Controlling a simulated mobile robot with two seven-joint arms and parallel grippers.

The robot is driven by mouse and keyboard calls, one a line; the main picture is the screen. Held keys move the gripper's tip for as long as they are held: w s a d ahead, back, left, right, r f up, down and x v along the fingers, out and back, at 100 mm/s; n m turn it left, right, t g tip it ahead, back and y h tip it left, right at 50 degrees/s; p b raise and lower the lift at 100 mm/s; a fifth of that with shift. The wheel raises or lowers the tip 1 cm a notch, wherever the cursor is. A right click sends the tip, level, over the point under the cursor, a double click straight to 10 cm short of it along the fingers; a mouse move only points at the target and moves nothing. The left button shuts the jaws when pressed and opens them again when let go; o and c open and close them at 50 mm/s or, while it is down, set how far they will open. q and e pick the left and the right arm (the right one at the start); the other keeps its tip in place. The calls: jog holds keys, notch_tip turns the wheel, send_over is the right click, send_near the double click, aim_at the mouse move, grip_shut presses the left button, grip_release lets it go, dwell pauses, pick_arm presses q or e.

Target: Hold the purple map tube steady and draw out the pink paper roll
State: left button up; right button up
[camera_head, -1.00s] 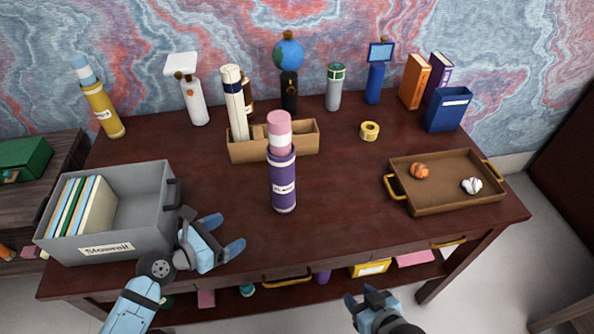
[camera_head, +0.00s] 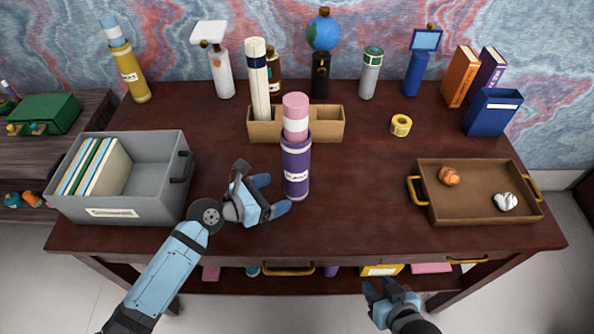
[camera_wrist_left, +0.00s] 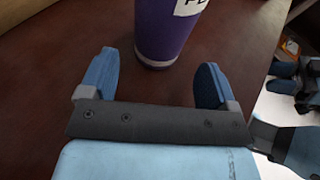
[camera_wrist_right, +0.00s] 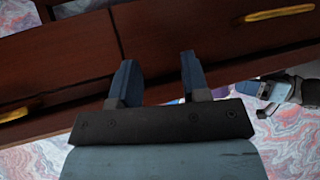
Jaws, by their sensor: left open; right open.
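The purple map tube (camera_head: 296,172) stands upright near the middle of the desk. The pink paper roll (camera_head: 295,106) sticks up out of its top, with a white band around it. My left gripper (camera_head: 272,194) is open just left of the tube's lower part. In the left wrist view the tube's base (camera_wrist_left: 165,35) is just beyond and between the two open fingers (camera_wrist_left: 155,85), not gripped. My right gripper (camera_head: 385,292) is open and empty, low in front of the desk's front edge. In the right wrist view its fingers (camera_wrist_right: 158,80) face the desk front.
A wooden box (camera_head: 330,126) stands right behind the tube. A grey crate (camera_head: 150,208) with folders is at the left. A brown tray (camera_head: 470,216) with two small objects is at the right, and a yellow tape roll (camera_head: 401,125) lies behind it. Desk between tube and tray is clear.

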aim_at(286, 189)
pick_arm(q)
jog(key=x, duration=0.4)
jog(key=shift+w+d, duration=0.25)
jog(key=shift+w+d+f, duration=0.3)
jog(key=shift+w+d, duration=0.05)
jog(key=shift+d, duration=0.15)
pick_arm(e)
jog(key=shift+w+d+r, duration=0.15)
jog(key=shift+w, duration=0.25)
jog(key=shift+s+d, duration=0.1)
jog(key=shift+s, duration=0.05)
pick_arm(q)
jog(key=c, duration=0.6)
pick_arm(e)
jog(key=shift+s+f, duration=0.2)
